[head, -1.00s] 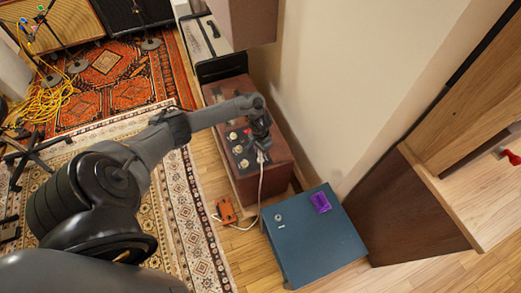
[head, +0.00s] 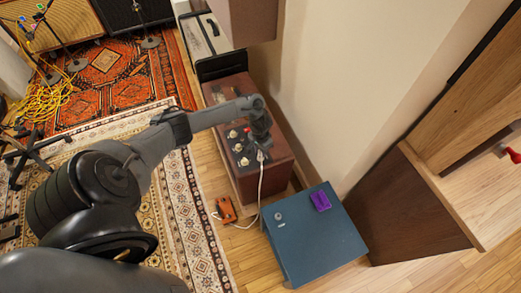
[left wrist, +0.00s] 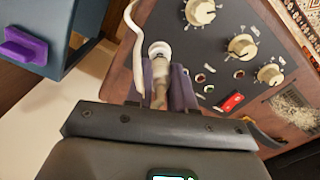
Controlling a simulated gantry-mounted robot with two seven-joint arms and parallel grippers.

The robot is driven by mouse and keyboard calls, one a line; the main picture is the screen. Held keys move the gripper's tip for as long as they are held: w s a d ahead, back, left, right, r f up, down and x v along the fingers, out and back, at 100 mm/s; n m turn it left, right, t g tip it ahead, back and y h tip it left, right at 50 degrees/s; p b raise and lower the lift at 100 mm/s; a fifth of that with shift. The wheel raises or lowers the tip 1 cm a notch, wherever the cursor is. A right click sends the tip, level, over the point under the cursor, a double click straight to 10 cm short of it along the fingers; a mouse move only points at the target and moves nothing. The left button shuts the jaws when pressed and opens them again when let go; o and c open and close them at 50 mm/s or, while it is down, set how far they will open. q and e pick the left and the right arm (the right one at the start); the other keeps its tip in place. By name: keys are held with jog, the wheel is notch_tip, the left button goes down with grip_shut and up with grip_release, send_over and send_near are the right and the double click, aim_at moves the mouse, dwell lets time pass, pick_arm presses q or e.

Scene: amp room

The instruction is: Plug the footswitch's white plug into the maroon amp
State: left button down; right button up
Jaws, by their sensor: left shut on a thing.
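The maroon amp (head: 272,177) stands on the floor against the wall, with a dark control panel (left wrist: 218,65) of cream knobs. My left gripper (head: 262,147) is over that panel and shut on the white plug (left wrist: 158,52), which shows between its fingers in the left wrist view. The plug's end is at or close to the panel; I cannot tell whether it is in a socket. The white cable (head: 260,190) hangs from the gripper down to the orange footswitch (head: 227,210) on the floor beside the amp. My right gripper is not in view.
A blue box (head: 305,245) with a purple block (head: 320,201) on top stands in front of the amp, near the cable. The wall (head: 350,80) is close on the amp's right. A patterned rug (head: 185,215) covers the floor to the left.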

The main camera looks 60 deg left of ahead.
pick_arm(q)
jog(key=shift+f, duration=0.4)
jog(key=shift+f+b, duration=0.3)
jog(key=shift+f, duration=0.15)
dwell(0.6)
jog(key=c, duration=0.9)
grip_release()
jog(key=shift+r+p, duration=0.4)
jog(key=shift+r, duration=0.25)
notch_tip(320, 180, up, 8)
jog(key=p, duration=0.4)
jog(key=shift+r+p, duration=0.3)
jog(key=shift+r, duration=0.5)
